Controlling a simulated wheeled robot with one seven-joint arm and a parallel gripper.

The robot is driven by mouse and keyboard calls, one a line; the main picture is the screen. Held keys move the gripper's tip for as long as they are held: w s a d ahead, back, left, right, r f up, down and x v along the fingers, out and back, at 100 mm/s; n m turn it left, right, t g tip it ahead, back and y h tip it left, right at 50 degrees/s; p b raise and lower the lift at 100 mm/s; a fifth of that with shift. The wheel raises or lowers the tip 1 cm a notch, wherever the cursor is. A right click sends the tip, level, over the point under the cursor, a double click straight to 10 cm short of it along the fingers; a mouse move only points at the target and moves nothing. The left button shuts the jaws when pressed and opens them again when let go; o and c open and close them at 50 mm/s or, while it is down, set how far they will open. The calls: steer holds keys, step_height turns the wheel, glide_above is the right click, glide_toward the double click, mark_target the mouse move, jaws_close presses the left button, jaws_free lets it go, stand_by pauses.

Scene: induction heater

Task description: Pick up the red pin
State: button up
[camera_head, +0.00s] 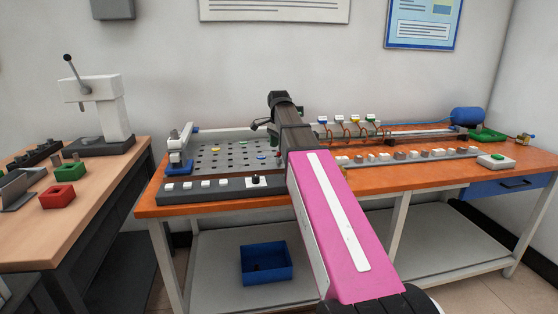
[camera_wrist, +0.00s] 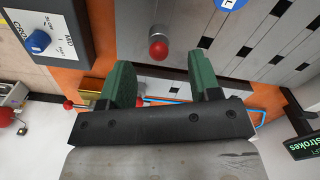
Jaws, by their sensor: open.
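A red ball-shaped head on a short silver shank, which looks like the red pin (camera_wrist: 158,48), shows in the wrist view against a light grey metal surface. My gripper (camera_wrist: 160,62) is open, with its two green fingers apart. The red head appears in the gap between the fingertips, slightly beyond them; I cannot tell how far. Nothing is held. In the head view my pink arm reaches over the orange bench (camera_head: 225,205), and its dark end hides part of the perforated grey plate (camera_head: 225,165).
In the wrist view, a control box with a blue knob (camera_wrist: 38,42) is at upper left, and other red balls (camera_wrist: 5,116) are at left. In the head view, small coils (camera_head: 340,128) and a blue cylinder (camera_head: 467,116) stand right of my arm.

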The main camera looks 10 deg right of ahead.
mark_target(279, 156)
steer(key=shift+s+f, duration=0.1)
steer(key=shift+f, duration=2.7)
steer(key=c, duration=1.1)
